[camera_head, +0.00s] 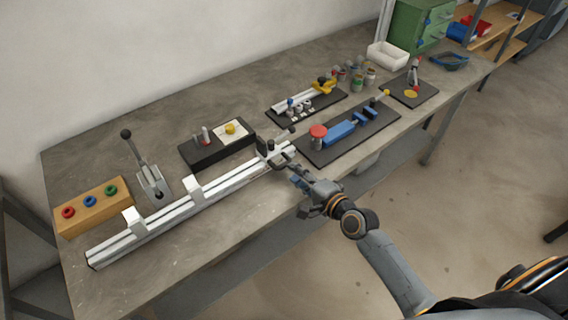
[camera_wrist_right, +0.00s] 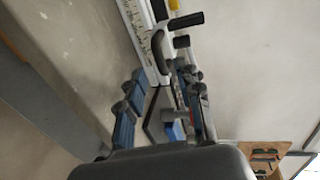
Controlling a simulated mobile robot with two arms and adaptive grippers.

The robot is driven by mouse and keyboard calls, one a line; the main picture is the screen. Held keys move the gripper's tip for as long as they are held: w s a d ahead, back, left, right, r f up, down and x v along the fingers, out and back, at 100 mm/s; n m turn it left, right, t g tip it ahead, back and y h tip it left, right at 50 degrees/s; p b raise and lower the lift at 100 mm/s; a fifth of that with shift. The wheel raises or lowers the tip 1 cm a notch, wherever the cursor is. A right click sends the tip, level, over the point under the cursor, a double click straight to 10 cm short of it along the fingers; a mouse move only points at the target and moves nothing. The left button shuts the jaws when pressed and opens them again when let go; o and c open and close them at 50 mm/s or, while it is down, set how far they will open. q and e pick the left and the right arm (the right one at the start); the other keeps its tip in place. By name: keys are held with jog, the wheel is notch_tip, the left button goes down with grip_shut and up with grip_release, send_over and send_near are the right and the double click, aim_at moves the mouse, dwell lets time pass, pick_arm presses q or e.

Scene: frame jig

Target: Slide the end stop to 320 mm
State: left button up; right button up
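A long pale slotted rail (camera_head: 165,222) lies along the front of the bench. The end stop (camera_head: 265,150), a dark block with dark handles, sits near the rail's right end. In the right wrist view the dark stop (camera_wrist_right: 178,30) with its handle is beyond my fingers, beside the rail's printed scale (camera_wrist_right: 138,28); its numbers are too small to read. My right gripper (camera_head: 286,170) is just in front of the stop. In the wrist view its blue-and-black fingers (camera_wrist_right: 160,80) are apart, with no clear grip on anything; contact cannot be told. My left gripper is not in view.
A blue clamp fixture (camera_head: 345,129) is close on the right.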

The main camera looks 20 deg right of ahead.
aim_at(284, 164)
jog(key=x, duration=0.6)
jog(key=shift+c, duration=0.4)
grip_shut()
